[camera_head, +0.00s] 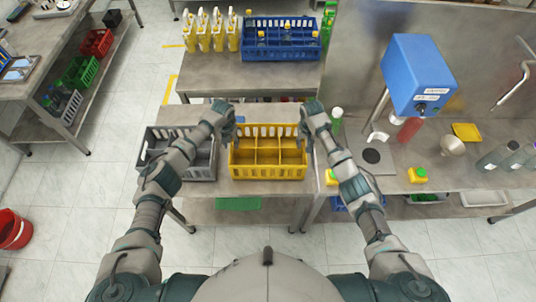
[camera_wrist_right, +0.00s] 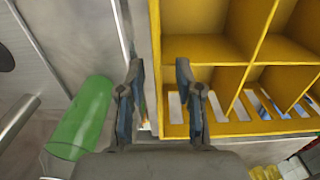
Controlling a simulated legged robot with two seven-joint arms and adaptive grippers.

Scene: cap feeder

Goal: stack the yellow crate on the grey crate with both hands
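The yellow crate (camera_head: 268,173), divided into compartments, stands upright on the middle table. It also shows in the right wrist view (camera_wrist_right: 200,130). The grey crate (camera_head: 200,173) stands just left of it on the same table, partly hidden by my left forearm. My left gripper (camera_head: 226,127) is at the yellow crate's left end, between the two crates; its fingertips are too small to read. My right gripper (camera_head: 308,118) is at the yellow crate's right end. In the right wrist view its fingers (camera_wrist_right: 157,75) are apart, with the crate's end wall near the gap; no clear grip shows.
A blue crate (camera_head: 281,45) with bottles and several yellow bottles (camera_head: 210,32) stand on the back table. To the right are a blue dispenser (camera_head: 417,75), a green bottle (camera_head: 337,117) and a funnel (camera_head: 453,145). A red bucket (camera_head: 13,230) is on the floor at left.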

